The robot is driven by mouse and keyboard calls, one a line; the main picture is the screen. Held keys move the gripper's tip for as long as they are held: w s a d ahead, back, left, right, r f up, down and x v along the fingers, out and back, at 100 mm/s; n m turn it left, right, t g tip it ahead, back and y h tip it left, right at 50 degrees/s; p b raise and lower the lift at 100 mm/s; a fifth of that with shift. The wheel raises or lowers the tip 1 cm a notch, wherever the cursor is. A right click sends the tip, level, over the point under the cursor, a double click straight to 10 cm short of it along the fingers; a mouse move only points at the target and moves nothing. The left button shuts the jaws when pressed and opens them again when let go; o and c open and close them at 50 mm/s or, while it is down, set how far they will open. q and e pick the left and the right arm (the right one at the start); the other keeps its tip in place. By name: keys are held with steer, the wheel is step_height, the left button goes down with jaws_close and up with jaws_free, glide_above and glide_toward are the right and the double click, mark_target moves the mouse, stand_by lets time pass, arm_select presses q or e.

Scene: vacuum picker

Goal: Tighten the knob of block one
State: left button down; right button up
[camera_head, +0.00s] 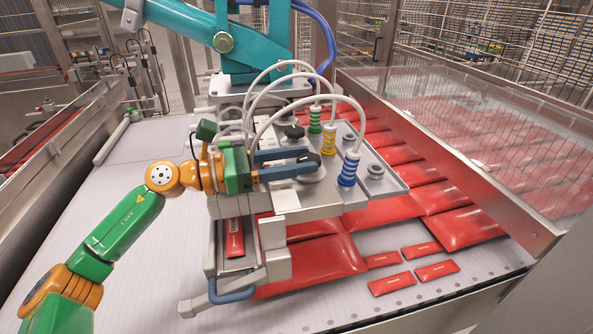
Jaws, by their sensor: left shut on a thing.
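My left gripper (311,160) reaches in from the left over the grey metal plate (335,198) of the vacuum picker. Its two blue-grey fingers point right and are shut on a knob on the plate. The knob is mostly hidden by the fingers; a round grey part (312,177) shows just below the lower finger. A dark round knob (294,132) stands behind the fingers. Two grey round knobs sit farther right, one at the back (349,139) and one near the right edge (376,171). Which block is block one cannot be told. My right gripper is not in view.
Green (315,120), yellow (328,140) and blue (348,169) ringed suction fittings with white hoses rise right of my fingers. A teal machine arm (250,45) stands behind. Red packets (310,265) lie on the belt (130,265). A metal guard rail (450,150) runs along the right.

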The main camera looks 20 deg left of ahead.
arm_select(q)
steer(key=shift+c, duration=1.5)
jaws_free()
steer(key=s+a+b, duration=0.1)
steer(key=b, duration=0.1)
steer(key=a+f+b, duration=0.1)
steer(key=shift+s+a+f+b, duration=0.1)
steer(key=shift+s+a+b, duration=0.3)
steer(key=s+a+b, duration=0.1)
steer(key=s+a+r+b, duration=0.1)
steer(key=a, duration=0.1)
steer(key=shift+s+r, duration=0.1)
steer(key=shift+s, duration=0.05)
